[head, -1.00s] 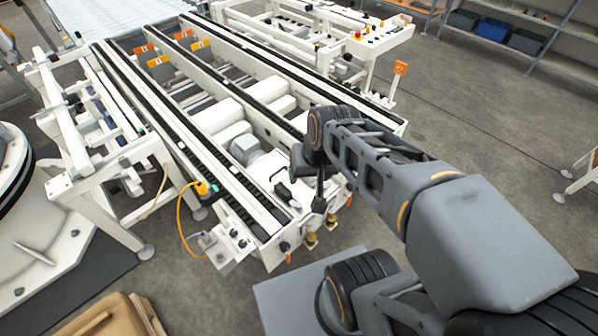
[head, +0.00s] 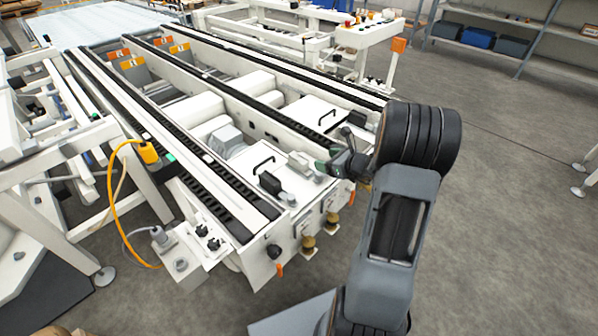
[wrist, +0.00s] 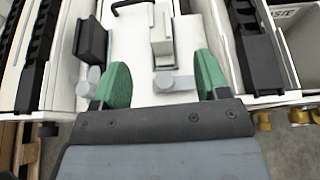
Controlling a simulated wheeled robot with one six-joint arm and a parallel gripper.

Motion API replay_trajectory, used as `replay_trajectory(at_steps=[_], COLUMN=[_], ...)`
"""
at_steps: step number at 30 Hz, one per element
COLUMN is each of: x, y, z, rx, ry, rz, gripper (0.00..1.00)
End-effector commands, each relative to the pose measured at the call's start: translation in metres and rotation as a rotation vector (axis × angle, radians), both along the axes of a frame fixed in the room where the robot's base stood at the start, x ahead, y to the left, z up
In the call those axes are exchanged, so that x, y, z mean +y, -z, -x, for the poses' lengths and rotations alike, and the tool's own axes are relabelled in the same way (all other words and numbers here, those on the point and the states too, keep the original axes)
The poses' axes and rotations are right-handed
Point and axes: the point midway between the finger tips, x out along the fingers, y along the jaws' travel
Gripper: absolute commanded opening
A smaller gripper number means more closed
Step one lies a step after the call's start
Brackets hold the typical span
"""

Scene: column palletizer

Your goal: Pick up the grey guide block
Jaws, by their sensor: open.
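The grey guide block (head: 301,164) appears to be the small pale grey block on the white end cover of the conveyor. In the wrist view the block (wrist: 162,38) stands ahead of my gripper (wrist: 163,64), roughly centred between its two green fingers. The fingers are spread apart and hold nothing. In the head view my gripper (head: 336,162) is just right of the block, partly hidden by my wrist. I cannot tell its height above the cover.
A black block (head: 270,183) stands left of the grey one, also in the wrist view (wrist: 90,42). A black handle (head: 264,162) and dark conveyor rails (head: 228,200) flank the area. Open floor (head: 480,220) lies right.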

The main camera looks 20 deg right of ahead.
Motion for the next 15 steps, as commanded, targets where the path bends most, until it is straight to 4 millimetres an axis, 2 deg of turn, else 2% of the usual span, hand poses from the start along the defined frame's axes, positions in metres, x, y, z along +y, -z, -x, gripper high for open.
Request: replay_trajectory(at_steps=[1,9,15], x=[0.002,0.019,0.027], y=[0.009,0.027,0.033], z=[-0.007,-0.046,-0.063], rx=[0.001,0.002,0.001], ry=[0.008,0.013,0.013], rz=[-0.009,-0.013,-0.011], gripper=[0.68,0.68,0.68])
